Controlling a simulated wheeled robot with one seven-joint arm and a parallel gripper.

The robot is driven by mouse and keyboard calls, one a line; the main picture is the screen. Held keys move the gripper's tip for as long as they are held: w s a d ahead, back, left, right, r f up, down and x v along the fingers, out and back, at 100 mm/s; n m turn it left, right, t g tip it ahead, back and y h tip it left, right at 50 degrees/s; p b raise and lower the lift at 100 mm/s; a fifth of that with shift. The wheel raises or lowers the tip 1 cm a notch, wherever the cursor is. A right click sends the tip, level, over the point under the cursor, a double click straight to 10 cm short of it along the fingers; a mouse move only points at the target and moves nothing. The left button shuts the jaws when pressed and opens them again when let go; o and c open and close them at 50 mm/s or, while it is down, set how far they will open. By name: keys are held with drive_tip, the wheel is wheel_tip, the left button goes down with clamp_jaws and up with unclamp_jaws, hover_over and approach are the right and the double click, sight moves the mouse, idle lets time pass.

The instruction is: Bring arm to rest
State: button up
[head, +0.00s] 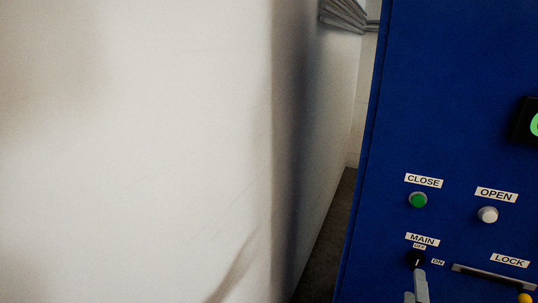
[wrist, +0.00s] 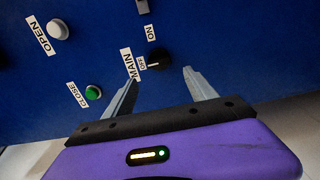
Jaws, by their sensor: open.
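My gripper (wrist: 160,77) shows in the wrist view with its two grey fingers spread apart and nothing held between them. Its fingertips are close to the blue panel (wrist: 85,15), on either side of the line to the black MAIN knob (wrist: 158,59). The knob's white mark points toward the OFF label. In the head view, the knob (head: 414,259) is at the lower right. A grey finger (head: 421,286) shows just below it, at the bottom edge. I cannot tell whether it touches the knob. The rest of my arm is out of the head view.
The blue panel carries a green CLOSE button (head: 418,200), a white OPEN button (head: 488,214) and a LOCK slot (head: 495,277) with a yellow part (head: 525,298). A dark display is cut off at right. A pale blurred surface (head: 140,150) fills the left, with a narrow floor gap between.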

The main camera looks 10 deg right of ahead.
drive_tip(key=s+a+m+t+y, duration=0.3)
drive_tip(key=s+a+m+y, duration=0.3)
drive_tip(key=s+a, duration=0.55)
drive_tip(key=s+a+r+m+g+y, duration=0.1)
drive_tip(key=s+a, duration=0.3)
drive_tip(key=s, duration=0.7)
drive_tip(key=s+a+r+m+g+y, duration=0.1)
drive_tip(key=s+a+m, duration=0.3)
drive_tip(key=s, duration=0.7)
drive_tip(key=shift+s+a+g+y, duration=0.3)
drive_tip(key=shift+g+y, duration=0.3)
drive_tip(key=shift+y, duration=0.3)
